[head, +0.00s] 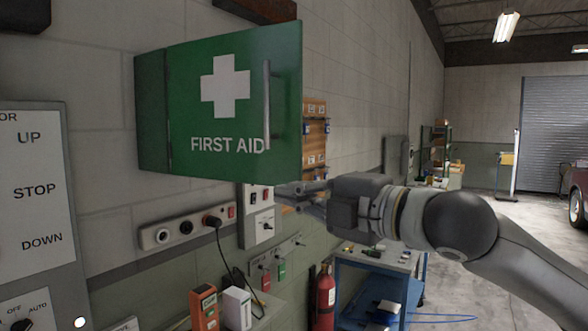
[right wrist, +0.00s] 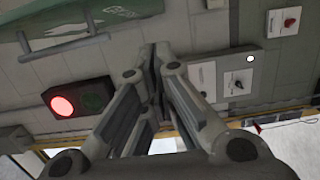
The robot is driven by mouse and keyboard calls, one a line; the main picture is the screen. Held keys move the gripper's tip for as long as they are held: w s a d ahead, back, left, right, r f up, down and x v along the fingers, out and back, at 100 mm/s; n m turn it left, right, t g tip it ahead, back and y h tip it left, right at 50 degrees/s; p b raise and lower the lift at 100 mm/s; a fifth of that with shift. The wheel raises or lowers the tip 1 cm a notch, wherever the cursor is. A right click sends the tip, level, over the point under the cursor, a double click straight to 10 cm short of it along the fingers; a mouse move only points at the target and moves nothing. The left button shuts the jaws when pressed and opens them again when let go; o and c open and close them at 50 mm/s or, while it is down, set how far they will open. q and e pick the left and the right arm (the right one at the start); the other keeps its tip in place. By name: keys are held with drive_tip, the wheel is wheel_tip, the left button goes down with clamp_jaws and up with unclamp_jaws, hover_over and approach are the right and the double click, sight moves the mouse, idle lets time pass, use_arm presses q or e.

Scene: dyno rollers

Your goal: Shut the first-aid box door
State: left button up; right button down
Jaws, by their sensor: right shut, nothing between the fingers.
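The green first-aid box (head: 152,112) hangs on the wall at the upper left of the head view. Its door (head: 235,120), with a white cross and "FIRST AID", stands open, its handle side swung out from the wall towards me. A long vertical handle (head: 267,105) is near the door's free edge. My right gripper (head: 290,190) is shut and empty, just below the door's lower free corner. In the right wrist view the fingers (right wrist: 156,62) point at the wall, and the door's handle (right wrist: 66,47) shows at upper left. The box's inside is hidden. My left gripper is not in view.
An UP/STOP/DOWN panel (head: 38,190) is on the wall at left. A socket strip (head: 180,232) and switch boxes (head: 258,212) sit below the box. A blue cart (head: 375,268) and a red extinguisher (head: 325,297) stand below my right arm. Open floor lies farther right.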

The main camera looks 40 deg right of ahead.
use_arm(q)
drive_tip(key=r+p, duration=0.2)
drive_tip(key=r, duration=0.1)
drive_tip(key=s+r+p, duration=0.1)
drive_tip(key=p, duration=0.1)
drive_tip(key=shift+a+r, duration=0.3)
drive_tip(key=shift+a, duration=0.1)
use_arm(e)
drive_tip(key=w+d, duration=0.2)
drive_tip(key=w, duration=0.1)
drive_tip(key=w+d, duration=0.1)
drive_tip(key=w, duration=0.1)
drive_tip(key=shift+s+a, duration=0.1)
